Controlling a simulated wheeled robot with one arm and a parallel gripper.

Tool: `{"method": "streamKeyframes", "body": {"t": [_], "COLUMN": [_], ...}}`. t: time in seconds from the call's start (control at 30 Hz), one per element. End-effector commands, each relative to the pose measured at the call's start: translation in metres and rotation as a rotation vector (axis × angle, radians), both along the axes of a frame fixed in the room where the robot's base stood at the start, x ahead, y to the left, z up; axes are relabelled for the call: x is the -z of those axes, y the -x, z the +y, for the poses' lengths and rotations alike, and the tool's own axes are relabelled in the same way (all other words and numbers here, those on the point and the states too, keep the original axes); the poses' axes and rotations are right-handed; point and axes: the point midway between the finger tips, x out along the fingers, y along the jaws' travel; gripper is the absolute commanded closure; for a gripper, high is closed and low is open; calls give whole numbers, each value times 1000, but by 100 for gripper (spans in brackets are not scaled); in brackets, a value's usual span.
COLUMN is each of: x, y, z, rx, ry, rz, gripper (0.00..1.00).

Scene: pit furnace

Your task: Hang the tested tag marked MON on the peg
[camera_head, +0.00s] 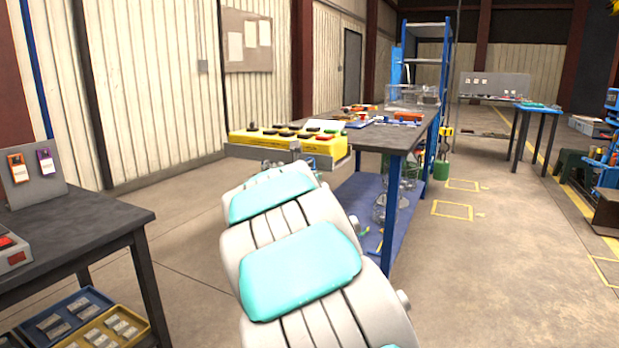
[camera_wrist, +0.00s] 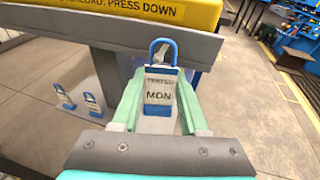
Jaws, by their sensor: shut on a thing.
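My gripper (camera_wrist: 159,84), with pale green fingers, is shut on a white tag (camera_wrist: 158,98) in the wrist view. The tag reads TESTED and MON, with blue bands and a blue loop at its top. A small grey metal piece, seemingly the peg (camera_wrist: 166,56), shows within the loop's outline. I cannot tell whether the loop is around it or in front of it. The tag is close before the grey ledge under a yellow box (camera_wrist: 120,14). In the head view my arm hides the gripper and the tag.
Two more blue-looped tags (camera_wrist: 65,97) hang on a pale panel at left in the wrist view. In the head view, the yellow box (camera_head: 290,141) sits on a ledge beside a cluttered workbench (camera_head: 395,137). A dark table (camera_head: 80,225) stands at left. Floor at right is open.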

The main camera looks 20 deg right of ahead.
Motion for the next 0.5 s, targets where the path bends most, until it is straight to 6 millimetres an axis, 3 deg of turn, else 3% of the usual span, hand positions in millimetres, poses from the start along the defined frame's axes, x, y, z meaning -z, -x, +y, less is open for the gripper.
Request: {"method": "streamKeyframes", "body": {"t": [0.1,0.13,0.4,0.5], "x": [0,0,0,0], "y": [0,0,0,0], "z": [0,0,0,0], "rx": [0,0,0,0], "ry": [0,0,0,0], "rz": [0,0,0,0], "gripper": [100,54,24,21]}}
